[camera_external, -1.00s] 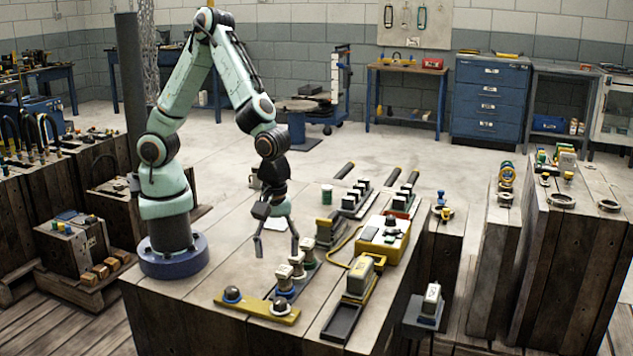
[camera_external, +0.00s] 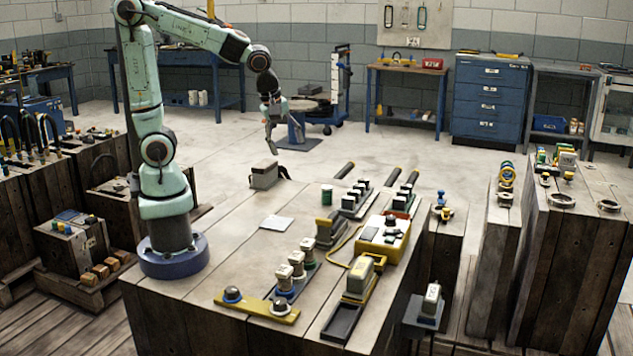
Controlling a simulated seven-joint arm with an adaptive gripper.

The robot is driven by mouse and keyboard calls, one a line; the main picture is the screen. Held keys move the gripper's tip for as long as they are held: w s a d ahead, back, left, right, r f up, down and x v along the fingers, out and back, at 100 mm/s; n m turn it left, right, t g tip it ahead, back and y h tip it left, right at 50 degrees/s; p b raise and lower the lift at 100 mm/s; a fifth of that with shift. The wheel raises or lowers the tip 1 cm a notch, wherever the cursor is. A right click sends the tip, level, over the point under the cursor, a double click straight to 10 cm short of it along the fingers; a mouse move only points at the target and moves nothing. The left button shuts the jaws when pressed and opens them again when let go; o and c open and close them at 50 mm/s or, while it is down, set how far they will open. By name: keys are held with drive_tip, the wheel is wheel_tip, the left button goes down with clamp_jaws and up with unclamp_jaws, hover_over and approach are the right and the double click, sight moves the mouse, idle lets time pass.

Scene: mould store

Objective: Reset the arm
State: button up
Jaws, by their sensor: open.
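My gripper (camera_external: 271,142) hangs high at the far end of my raised arm, in the upper middle of the external view. It points down, is open, and nothing shows between its fingers. It is well above and apart from the wooden bench top (camera_external: 225,265). A grey block with a dark strap (camera_external: 264,176) stands at the back edge of the bench, below the gripper in the picture. A white sheet (camera_external: 277,222) lies flat on the bench in front of it.
A dark post (camera_external: 128,80) stands behind my arm. The bench's left part is mostly clear.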

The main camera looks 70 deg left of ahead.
drive_tip(key=s+a+m+g, duration=0.2)
drive_tip(key=s+a+m, duration=0.2)
drive_tip(key=s+m, duration=0.3)
drive_tip(key=s+a+f+m+g, duration=0.1)
drive_tip(key=s+a+m, duration=0.4)
drive_tip(key=s+m, duration=0.2)
drive_tip(key=shift+f+m+g+h, duration=0.3)
drive_tip(key=shift+m+g, duration=0.1)
drive_tip(key=shift+m, duration=0.2)
drive_tip(key=shift+o, duration=0.8)
drive_tip(key=shift+s+m, duration=0.1)
drive_tip(key=shift+m, duration=0.5)
drive_tip(key=o, duration=0.6)
drive_tip(key=shift+m, duration=0.4)
drive_tip(key=shift+o, duration=0.2)
drive_tip(key=w+d+r+n+t, duration=0.1)
drive_tip(key=w+d+r+n, duration=0.3)
drive_tip(key=w, duration=0.6)
drive_tip(key=w+d+r+n, duration=0.2)
drive_tip(key=w+r+n, duration=0.3)
drive_tip(key=w, duration=0.5)
drive_tip(key=w+d+f, duration=0.1)
drive_tip(key=f, duration=0.5)
drive_tip(key=w+d+f+m+g, duration=0.1)
drive_tip(key=w+f, duration=0.1)
drive_tip(key=f, duration=0.5)
drive_tip(key=shift+w+d+f+h, duration=0.2)
drive_tip(key=shift+w+d+h, duration=0.1)
drive_tip(key=shift+h, duration=0.1)
drive_tip(key=shift+r, duration=0.1)
